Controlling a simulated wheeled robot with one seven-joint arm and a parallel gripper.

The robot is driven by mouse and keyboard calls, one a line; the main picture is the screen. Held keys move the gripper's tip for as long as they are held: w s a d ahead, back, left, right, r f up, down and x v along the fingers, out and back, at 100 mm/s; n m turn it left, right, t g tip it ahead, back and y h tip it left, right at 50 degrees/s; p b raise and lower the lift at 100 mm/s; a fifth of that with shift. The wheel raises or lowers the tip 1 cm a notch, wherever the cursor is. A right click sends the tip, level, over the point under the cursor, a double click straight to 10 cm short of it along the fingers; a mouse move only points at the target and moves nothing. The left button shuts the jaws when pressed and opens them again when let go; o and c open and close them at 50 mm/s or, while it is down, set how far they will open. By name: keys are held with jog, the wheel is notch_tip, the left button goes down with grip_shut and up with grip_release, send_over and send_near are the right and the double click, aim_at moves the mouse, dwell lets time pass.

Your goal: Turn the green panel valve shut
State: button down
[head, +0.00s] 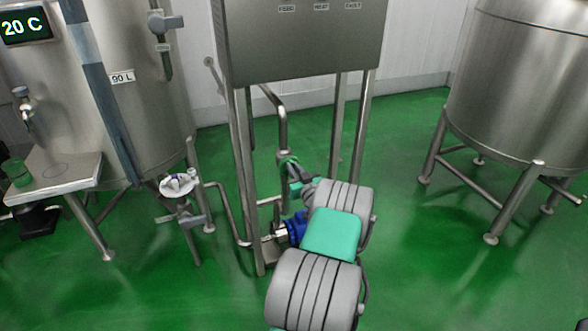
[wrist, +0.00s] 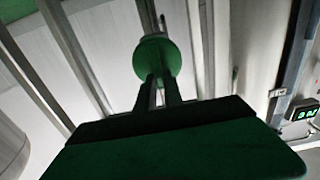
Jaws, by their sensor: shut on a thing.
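The green panel valve (head: 287,161) is on the bent steel pipe under the control cabinet, near the middle of the head view. In the wrist view the valve (wrist: 151,58) is a round green knob straight ahead of my fingers. My gripper (head: 295,174) reaches it from the lower right, and its fingers (wrist: 158,84) are shut on the valve's near side. The exact contact is dark and partly hidden by the fingers. I cannot tell how far the valve is turned.
The steel cabinet (head: 300,45) hangs above my gripper, on legs (head: 240,180) close to the arm. A blue pump (head: 297,228) sits below. Tanks stand left (head: 150,110) and right (head: 520,85). A green cup (head: 17,172) stands on the left shelf (head: 70,178). Floor is clear at right.

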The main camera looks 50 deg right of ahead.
jog(key=shift+m+b, duration=0.3)
jog(key=m+b, duration=0.1)
jog(key=m, duration=0.4)
jog(key=d+f+m+b, duration=0.1)
jog(key=m, duration=0.5)
jog(key=s+f+m+b, duration=0.1)
jog(key=m+b, duration=0.1)
jog(key=m, duration=0.4)
jog(key=shift+d+f, duration=0.1)
jog(key=shift+d, duration=0.3)
jog(key=shift+m, duration=0.3)
jog(key=c, duration=1.5)
grip_release()
jog(key=shift+o, duration=0.2)
jog(key=shift+s, duration=0.1)
